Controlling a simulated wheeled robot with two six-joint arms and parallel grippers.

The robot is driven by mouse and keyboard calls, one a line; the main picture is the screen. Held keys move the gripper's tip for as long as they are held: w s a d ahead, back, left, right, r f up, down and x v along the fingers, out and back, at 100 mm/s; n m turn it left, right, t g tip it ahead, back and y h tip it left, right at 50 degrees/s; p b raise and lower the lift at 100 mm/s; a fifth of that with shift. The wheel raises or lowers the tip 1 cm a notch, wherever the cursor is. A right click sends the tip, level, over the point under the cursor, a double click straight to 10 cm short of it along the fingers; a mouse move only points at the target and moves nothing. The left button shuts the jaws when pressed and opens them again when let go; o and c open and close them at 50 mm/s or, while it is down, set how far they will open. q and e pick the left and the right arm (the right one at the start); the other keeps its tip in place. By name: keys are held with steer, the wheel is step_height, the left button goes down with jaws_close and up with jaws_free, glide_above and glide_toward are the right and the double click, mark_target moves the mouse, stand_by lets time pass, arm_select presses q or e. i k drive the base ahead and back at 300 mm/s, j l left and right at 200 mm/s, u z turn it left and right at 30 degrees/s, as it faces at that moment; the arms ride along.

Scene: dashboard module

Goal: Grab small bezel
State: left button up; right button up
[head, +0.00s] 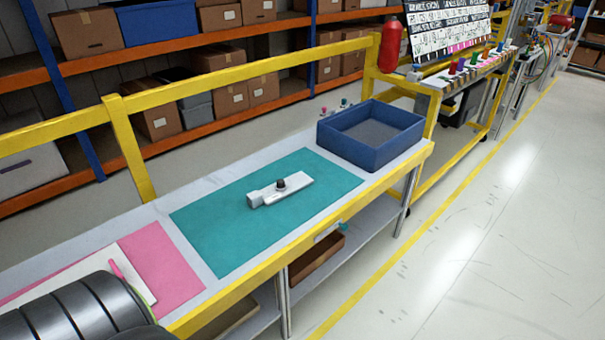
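A small light-grey part with a dark round knob, which looks like the small bezel (297,188), lies on the teal mat (215,233) near its middle. Nothing touches it from above. Neither of my grippers shows in the head view. A dark ribbed cylindrical shape covers the lower left corner and hides part of the bench there.
A blue open bin (368,155) stands at the bench's right end and looks empty. A pink mat (165,268) with a white sheet lies at left. A yellow rail (130,145) runs behind the bench. Boxed shelves stand beyond; clear floor (480,240) lies right.

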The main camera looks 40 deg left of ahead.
mark_target(271, 195)
steer(key=i+l+u, duration=0.1)
steer(key=i+u, duration=0.2)
steer(key=i, duration=0.25)
steer(key=i+l+u, duration=0.25)
steer(key=i, duration=0.3)
steer(key=i+l+u, duration=0.3)
steer(key=i, duration=0.2)
